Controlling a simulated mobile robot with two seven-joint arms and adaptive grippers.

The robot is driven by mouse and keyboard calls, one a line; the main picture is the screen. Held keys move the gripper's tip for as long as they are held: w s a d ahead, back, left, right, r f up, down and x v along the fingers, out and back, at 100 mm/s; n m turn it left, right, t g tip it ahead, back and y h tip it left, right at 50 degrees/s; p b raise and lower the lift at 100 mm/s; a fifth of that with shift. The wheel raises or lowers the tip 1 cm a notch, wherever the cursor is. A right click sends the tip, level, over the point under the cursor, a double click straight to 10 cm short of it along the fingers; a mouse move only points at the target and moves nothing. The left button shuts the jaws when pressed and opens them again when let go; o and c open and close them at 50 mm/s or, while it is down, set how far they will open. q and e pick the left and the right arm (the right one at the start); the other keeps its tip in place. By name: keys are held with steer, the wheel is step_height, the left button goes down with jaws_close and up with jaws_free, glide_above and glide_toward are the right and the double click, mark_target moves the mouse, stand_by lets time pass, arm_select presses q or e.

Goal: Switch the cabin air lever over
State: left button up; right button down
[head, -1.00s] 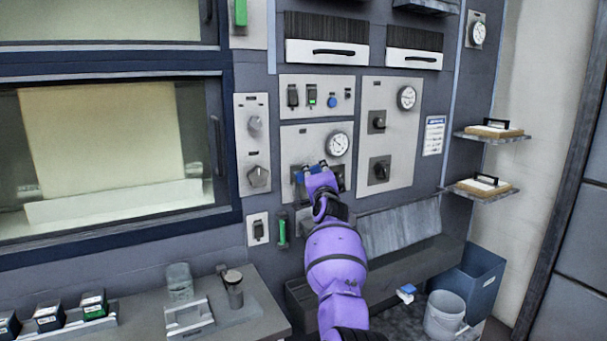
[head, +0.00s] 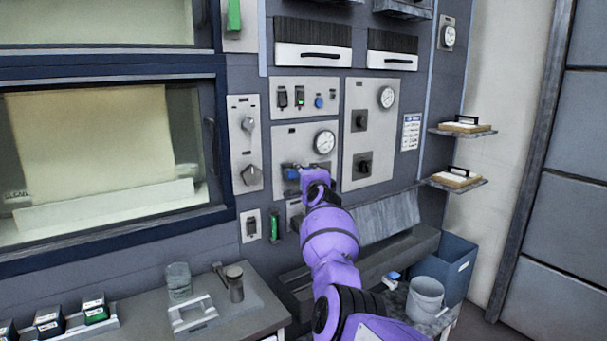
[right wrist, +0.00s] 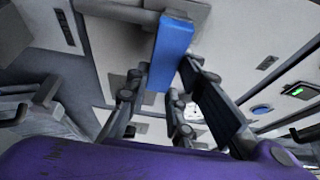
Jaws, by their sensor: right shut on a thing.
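The cabin air lever appears to be the blue handle (head: 291,172) on the pale panel (head: 285,139), below and left of a round gauge (head: 324,142). My right gripper (head: 304,171) is at that handle, shut on it, and hides part of it and its mount. In the right wrist view the blue handle (right wrist: 174,45) runs between the dark fingers of my right gripper (right wrist: 172,100). I cannot read any label at the lever. My left gripper is not in view.
A white bucket (head: 425,298) and a blue bin (head: 456,268) stand at lower right.

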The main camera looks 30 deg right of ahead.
stand_by(0.4)
steer(key=c, duration=1.5)
jaws_free()
steer(key=shift+s, duration=0.1)
steer(key=v, duration=1.2)
